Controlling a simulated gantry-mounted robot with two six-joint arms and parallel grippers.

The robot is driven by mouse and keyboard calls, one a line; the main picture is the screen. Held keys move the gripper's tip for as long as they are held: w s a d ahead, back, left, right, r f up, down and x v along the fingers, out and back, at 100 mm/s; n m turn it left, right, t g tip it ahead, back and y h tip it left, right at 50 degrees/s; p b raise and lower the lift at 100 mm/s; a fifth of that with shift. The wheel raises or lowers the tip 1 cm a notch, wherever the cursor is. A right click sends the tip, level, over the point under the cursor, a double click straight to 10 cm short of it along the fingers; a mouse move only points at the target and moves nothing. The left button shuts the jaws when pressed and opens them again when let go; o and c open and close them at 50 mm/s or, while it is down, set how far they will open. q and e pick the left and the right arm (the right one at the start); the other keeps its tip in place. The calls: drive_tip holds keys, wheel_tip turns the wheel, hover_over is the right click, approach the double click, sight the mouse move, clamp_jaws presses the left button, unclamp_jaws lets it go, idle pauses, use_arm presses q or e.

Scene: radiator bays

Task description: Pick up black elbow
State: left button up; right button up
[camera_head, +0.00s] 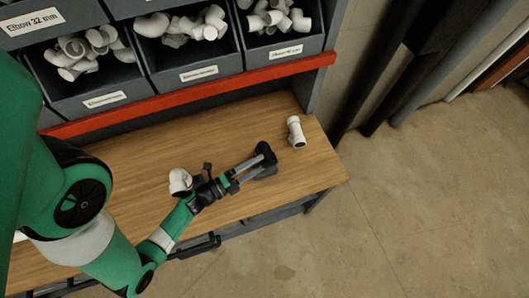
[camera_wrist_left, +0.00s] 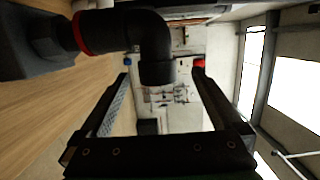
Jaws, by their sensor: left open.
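The black elbow (camera_head: 265,151) shows in the head view over the workbench, at the far end of my left gripper. In the left wrist view the black elbow (camera_wrist_left: 125,32) is large and close, with a red ring on one end. Its curved end points down into the picture, just ahead of the space between my fingers. My left gripper (camera_wrist_left: 162,82) is open, with one finger on each side of that space; it also shows in the head view (camera_head: 252,169). I cannot tell whether a finger touches the elbow. My right gripper is not in view.
A white fitting (camera_head: 180,182) lies on the wooden workbench (camera_head: 130,160) beside my left wrist. A white tee-shaped fitting (camera_head: 296,132) stands near the bench's right end. Grey bins (camera_head: 195,74) of white fittings sit behind a red rail (camera_head: 190,97).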

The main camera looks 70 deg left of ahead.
sight(264, 162)
use_arm(q)
drive_tip(key=shift+x, duration=1.6)
drive_tip(key=x, duration=0.5)
drive_tip(key=shift+w+d+f+b, duration=0.15)
drive_tip(key=shift+d+b, duration=0.05)
drive_tip(key=shift+b, duration=0.2)
drive_tip(key=shift+c, duration=0.2)
drive_tip(key=c, duration=1.4)
